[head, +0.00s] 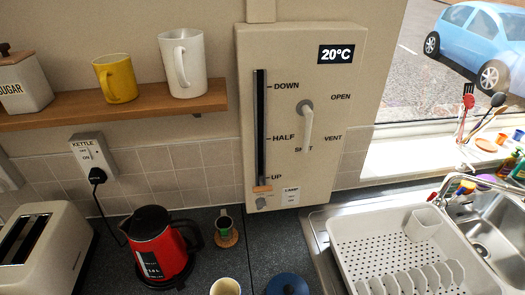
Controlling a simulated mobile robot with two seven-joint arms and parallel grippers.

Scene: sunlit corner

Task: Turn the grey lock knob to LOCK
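A beige control panel (350,60) is mounted on the wall in the middle of the head view. A small grey knob (261,202) sits at its lower left, just under the slider slot. I take it for the lock knob; its pointing direction and any LOCK marking are too small to read. The slider's tan handle (262,189) is at the bottom of the dark slot (261,125), near UP. A pale lever (307,122) hangs down from a grey hub, its end near SHUT. Neither gripper is in view.
A white dish rack (345,232) stands at right beside the sink. A wooden shelf (140,108) with mugs is left of the panel.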

